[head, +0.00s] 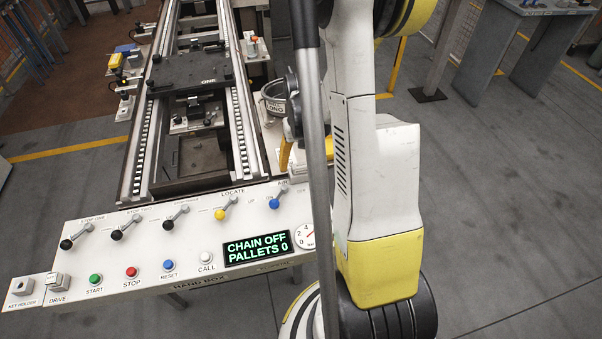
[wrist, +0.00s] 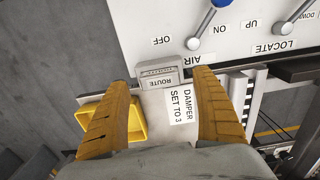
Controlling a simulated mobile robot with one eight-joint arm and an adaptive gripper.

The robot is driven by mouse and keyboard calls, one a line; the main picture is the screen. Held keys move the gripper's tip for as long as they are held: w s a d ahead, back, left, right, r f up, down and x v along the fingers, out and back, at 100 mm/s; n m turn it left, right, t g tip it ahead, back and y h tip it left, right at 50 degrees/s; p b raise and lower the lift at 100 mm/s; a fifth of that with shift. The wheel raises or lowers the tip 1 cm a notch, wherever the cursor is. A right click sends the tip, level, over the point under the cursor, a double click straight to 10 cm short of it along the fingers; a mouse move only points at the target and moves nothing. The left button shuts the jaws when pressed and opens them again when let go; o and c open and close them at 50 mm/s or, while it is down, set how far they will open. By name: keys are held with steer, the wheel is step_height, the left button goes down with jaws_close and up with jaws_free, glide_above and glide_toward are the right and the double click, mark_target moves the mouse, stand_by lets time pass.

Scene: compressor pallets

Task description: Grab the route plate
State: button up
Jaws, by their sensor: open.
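The route plate (wrist: 154,76) is a small grey block with a ROUTE label, seen upside down in the wrist view. It sits on a light ledge at the edge of the white control panel. My gripper (wrist: 163,76) has its two ribbed yellow fingers spread apart, one to each side of the plate in the picture. Nothing is between the fingers that they visibly touch. Whether the fingertips are level with the plate or above it I cannot tell. In the head view my arm hides the plate and most of the gripper.
The white panel (head: 130,232) carries levers and buttons; its display (head: 257,248) reads CHAIN OFF, PALLETS 0. The AIR lever (wrist: 205,18) is close beyond the plate. A yellow tray (wrist: 137,122) and a DAMPER SET TO 3 label (wrist: 181,107) are nearby. A conveyor rail (head: 245,110) lies behind the panel.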

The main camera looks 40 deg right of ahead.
step_height(320, 180, down, 2)
steer(key=shift+f, duration=0.1)
steer(key=c, duration=1.3)
steer(key=shift+o, duration=0.2)
